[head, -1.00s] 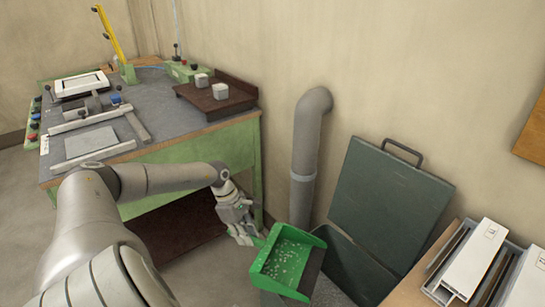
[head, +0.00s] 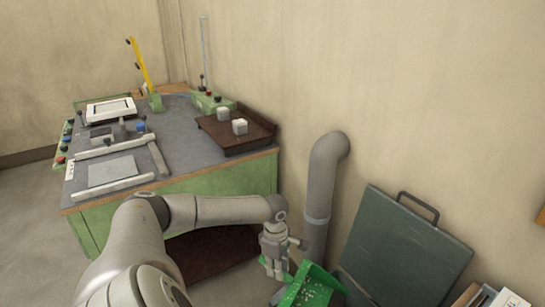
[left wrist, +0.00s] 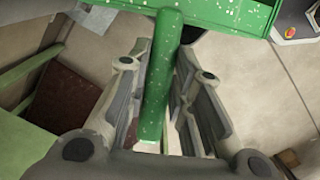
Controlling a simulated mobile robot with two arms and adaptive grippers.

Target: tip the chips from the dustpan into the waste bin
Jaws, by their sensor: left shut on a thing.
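My left gripper (head: 275,262) is shut on the handle of the green dustpan (head: 312,287). In the left wrist view the green handle (left wrist: 160,85) runs between the two fingers, and the pan (left wrist: 215,12) is at the top edge. Pale chips (head: 308,292) lie in the pan, and light specks show on it in the wrist view. The waste bin's dark green lid (head: 405,243) stands open, leaning to the wall. The pan is in front of the bin's left side; the bin's opening is mostly hidden or below the picture. My right gripper is not in view.
A grey pipe (head: 320,190) rises along the wall between the bench and the bin. The green bench (head: 215,180) with clamps and blocks stands at left. A wooden surface with pale boxes (head: 505,302) is at the lower right.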

